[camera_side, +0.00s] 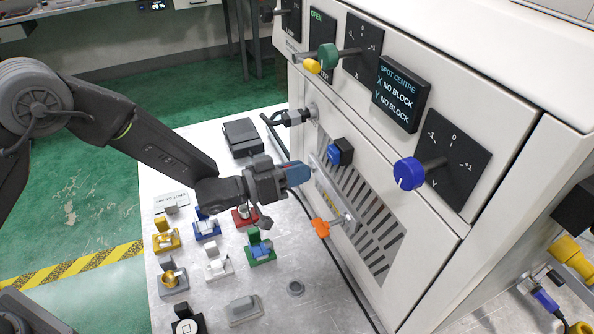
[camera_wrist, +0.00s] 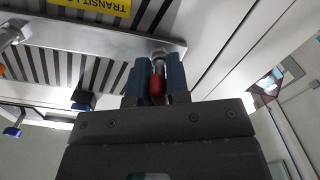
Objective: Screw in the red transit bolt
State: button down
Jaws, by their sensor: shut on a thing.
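The red transit bolt (camera_wrist: 157,88) sits between the two blue fingers of my gripper (camera_wrist: 157,72) in the wrist view. Its silver end (camera_wrist: 158,62) meets the end of the metal bar (camera_wrist: 100,35); how deep it sits in the bar cannot be told.
An orange-handled bolt (camera_side: 321,228) stands at the bar's other end. A blue-and-black knob (camera_side: 340,152) juts out just above my gripper. Several coloured fixtures, including a green one (camera_side: 260,247), stand on the table (camera_side: 325,315) below. A dark cable runs along the machine's foot.

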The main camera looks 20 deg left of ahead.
jog(key=m, duration=0.5)
jog(key=shift+m, duration=0.3)
jog(key=m, duration=0.4)
jog(key=shift+m, duration=0.3)
jog(key=m, duration=1)
jog(key=shift+m, duration=0.4)
jog(key=m, duration=1)
jog(key=shift+f+m, duration=0.1)
jog(key=shift+m, duration=0.3)
jog(key=m, duration=0.9)
jog(key=shift+m, duration=0.6)
